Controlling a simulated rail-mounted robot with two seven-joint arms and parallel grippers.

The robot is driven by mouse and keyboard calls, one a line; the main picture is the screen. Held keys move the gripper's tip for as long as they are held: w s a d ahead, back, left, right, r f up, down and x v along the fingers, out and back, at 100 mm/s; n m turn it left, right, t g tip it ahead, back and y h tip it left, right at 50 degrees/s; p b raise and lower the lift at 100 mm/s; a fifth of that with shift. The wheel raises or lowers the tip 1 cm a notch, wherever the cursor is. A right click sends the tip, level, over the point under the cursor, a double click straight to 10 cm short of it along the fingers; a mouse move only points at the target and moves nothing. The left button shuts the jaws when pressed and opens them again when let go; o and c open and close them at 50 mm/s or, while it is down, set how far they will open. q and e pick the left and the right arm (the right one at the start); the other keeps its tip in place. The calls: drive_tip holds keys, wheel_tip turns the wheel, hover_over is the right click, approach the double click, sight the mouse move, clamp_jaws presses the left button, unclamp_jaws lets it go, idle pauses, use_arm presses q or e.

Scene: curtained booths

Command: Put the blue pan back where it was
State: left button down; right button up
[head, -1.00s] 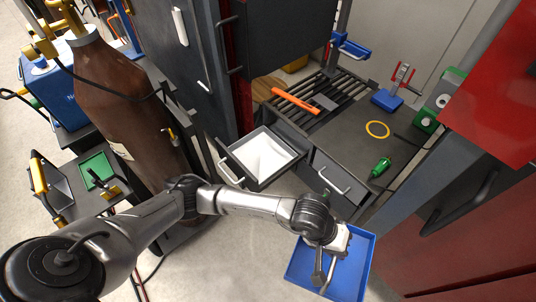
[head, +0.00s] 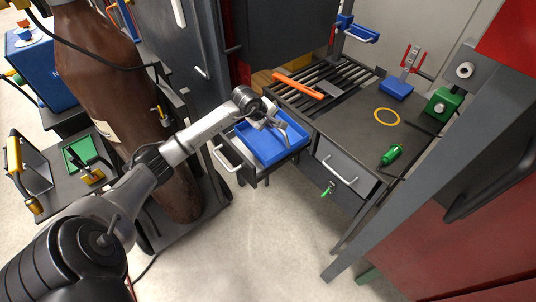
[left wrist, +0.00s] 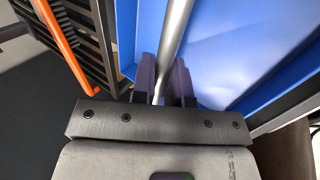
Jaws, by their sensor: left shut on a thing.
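The blue pan (head: 285,151) is at the open left drawer (head: 233,153) of the grey workbench, overlapping its opening. I cannot tell whether it rests on the drawer floor or hangs just above it. My left gripper (head: 275,122) is over the pan's far side, shut on its metal bar handle. In the left wrist view the gripper (left wrist: 164,82) has the silver bar (left wrist: 176,35) between its fingers, with the blue pan (left wrist: 225,50) behind it. Part of the drawer's light inside shows left of the pan. My right gripper is not in view.
A shut drawer (head: 342,160) is right of the open one. The bench top holds an orange-handled tool (head: 297,85), a yellow ring (head: 387,117) and a green bottle-like thing (head: 392,154). A brown gas cylinder (head: 110,90) stands left. The front floor is clear.

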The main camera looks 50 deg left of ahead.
use_arm(q)
drive_tip(key=b, duration=0.1)
hover_over(255, 131)
drive_tip(key=w, duration=0.2)
drive_tip(key=shift+s+d+f+n, duration=0.15)
drive_tip(key=shift+d+n, duration=0.1)
drive_tip(key=shift+n, duration=0.05)
drive_tip(key=f, duration=0.1)
drive_tip(key=f+b, duration=0.1)
drive_tip(key=f, duration=0.3)
drive_tip(key=shift+s+a+f, duration=0.15)
drive_tip(key=shift+a, duration=0.15)
drive_tip(key=shift+a+f+b, duration=0.1)
drive_tip(key=shift+f+b, duration=0.35)
drive_tip(key=shift+f, duration=0.45)
drive_tip(key=shift+f+b, duration=0.3)
drive_tip(key=shift+f, duration=1.1)
drive_tip(key=shift+f, duration=0.15)
drive_tip(key=c, duration=1.1)
unclamp_jaws()
